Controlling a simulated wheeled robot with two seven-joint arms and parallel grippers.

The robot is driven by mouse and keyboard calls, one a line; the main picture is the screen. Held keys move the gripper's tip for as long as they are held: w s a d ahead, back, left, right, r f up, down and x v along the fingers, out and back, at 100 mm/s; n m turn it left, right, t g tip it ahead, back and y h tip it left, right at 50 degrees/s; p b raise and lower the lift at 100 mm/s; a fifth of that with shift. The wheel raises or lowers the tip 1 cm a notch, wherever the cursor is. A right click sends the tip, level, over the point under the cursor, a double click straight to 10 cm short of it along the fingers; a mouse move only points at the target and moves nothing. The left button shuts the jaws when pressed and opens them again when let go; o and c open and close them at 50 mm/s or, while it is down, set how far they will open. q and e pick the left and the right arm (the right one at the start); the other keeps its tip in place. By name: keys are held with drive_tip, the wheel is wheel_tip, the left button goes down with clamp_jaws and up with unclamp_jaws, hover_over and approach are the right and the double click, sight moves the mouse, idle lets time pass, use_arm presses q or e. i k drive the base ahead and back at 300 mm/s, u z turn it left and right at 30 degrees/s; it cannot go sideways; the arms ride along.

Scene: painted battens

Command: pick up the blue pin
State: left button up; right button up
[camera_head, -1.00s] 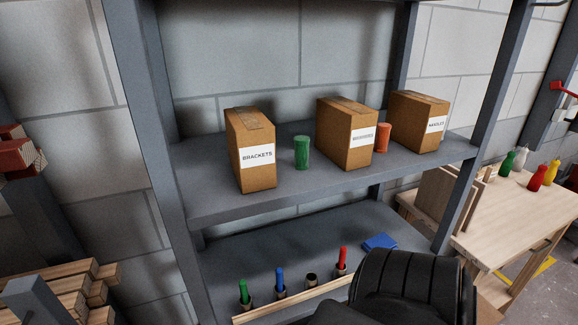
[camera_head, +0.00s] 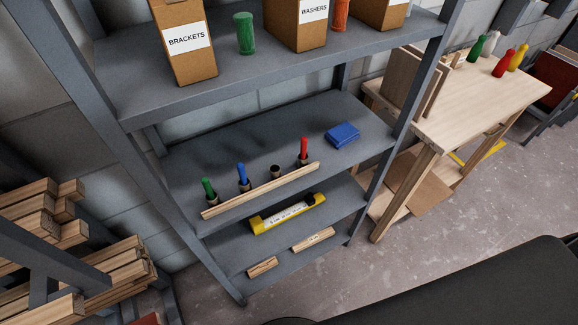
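The blue pin (camera_head: 242,174) stands upright in a dark holder on the middle shelf, behind a wooden batten (camera_head: 262,190). A green pin (camera_head: 208,187) stands to its left in a like holder. To its right are an empty holder (camera_head: 275,172) and a red pin (camera_head: 303,148) in another holder. No gripper shows in the head view. A large dark shape fills the bottom right corner; I cannot tell which part it is.
A blue folded item (camera_head: 342,135) lies right of the pins. Boxes, including the brackets box (camera_head: 184,40), stand on the shelf above. A yellow level (camera_head: 287,214) lies on the shelf below. A wooden workbench (camera_head: 470,105) stands at right, stacked timber (camera_head: 95,265) at left.

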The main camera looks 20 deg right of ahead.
sight(241, 171)
drive_tip(key=u, duration=1.8)
drive_tip(key=k, duration=1.6)
drive_tip(key=z, duration=2.05)
drive_tip(key=i, duration=0.5)
drive_tip(key=u, duration=0.05)
